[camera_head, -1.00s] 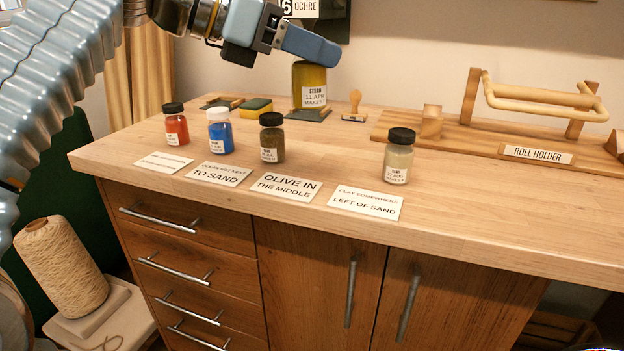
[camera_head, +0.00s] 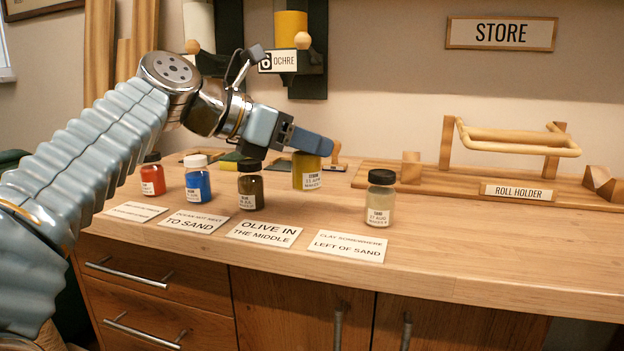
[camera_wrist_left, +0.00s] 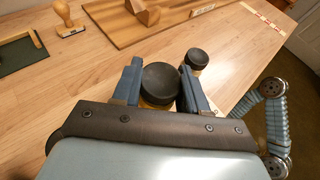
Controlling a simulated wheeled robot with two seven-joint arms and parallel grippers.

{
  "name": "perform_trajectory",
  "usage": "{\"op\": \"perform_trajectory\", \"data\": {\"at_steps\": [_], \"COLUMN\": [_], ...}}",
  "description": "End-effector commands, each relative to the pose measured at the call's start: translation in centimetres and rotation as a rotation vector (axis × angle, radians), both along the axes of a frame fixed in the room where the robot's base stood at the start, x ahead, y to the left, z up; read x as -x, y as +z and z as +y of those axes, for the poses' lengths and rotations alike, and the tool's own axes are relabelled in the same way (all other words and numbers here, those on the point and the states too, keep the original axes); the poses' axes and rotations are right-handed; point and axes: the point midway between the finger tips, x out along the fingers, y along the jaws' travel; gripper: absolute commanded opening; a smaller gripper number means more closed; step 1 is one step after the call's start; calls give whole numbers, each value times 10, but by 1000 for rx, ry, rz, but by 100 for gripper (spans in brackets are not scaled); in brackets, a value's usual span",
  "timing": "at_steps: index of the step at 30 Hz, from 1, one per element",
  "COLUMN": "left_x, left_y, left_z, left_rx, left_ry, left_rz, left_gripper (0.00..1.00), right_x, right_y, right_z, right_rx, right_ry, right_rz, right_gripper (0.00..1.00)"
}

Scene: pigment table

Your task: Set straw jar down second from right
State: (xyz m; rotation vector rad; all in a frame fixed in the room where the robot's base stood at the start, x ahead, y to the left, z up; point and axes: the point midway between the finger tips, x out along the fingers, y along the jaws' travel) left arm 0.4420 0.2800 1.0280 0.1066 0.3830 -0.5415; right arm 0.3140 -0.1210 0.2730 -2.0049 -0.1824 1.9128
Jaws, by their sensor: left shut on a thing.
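The straw jar (camera_head: 306,173), yellow with a white label, is in my left gripper (camera_head: 311,146), between the olive and sand jars and a little farther back. In the left wrist view its dark lid (camera_wrist_left: 160,80) sits between the two fingers. Whether its base touches the table cannot be told. The sand jar (camera_head: 380,200), pale with a black lid, stands at the right end; its lid (camera_wrist_left: 197,59) is just beyond the right finger. The olive jar (camera_head: 250,187), blue jar (camera_head: 197,182) and red jar (camera_head: 152,178) stand to the left. My right gripper is out of view.
Cards lie along the front edge, including "olive in the middle" (camera_head: 265,233) and "clay somewhere left of sand" (camera_head: 347,246). The roll holder (camera_head: 515,190) is at the back right, and a stamp (camera_wrist_left: 68,20) stands behind. The tabletop right of the sand jar is clear.

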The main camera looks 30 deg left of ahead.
Motion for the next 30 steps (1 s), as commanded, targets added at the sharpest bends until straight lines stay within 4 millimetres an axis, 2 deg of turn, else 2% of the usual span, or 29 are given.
{"op": "perform_trajectory", "data": {"at_steps": [5,8,9,12,23,24,28,30], "left_x": [-9,-20,-19,-18,-18,-18,-18,-18], "left_y": [-12,-28,-39,-53,-54,-54,-54,-54], "left_z": [1,2,2,1,1,1,1,1], "left_rx": [1,1,0,-1,-1,-1,-1,-1], "left_ry": [0,0,2,2,0,0,0,0], "left_rz": [0,3,1,0,0,0,0,0], "left_gripper": [9,9,9,9,9,47,67,69], "right_x": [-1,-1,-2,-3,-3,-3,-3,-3], "right_y": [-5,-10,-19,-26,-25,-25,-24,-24], "right_z": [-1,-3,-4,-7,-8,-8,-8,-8], "right_rx": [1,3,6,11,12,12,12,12], "right_ry": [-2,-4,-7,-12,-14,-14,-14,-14], "right_rz": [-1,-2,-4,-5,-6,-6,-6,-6], "right_gripper": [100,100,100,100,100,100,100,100]}}
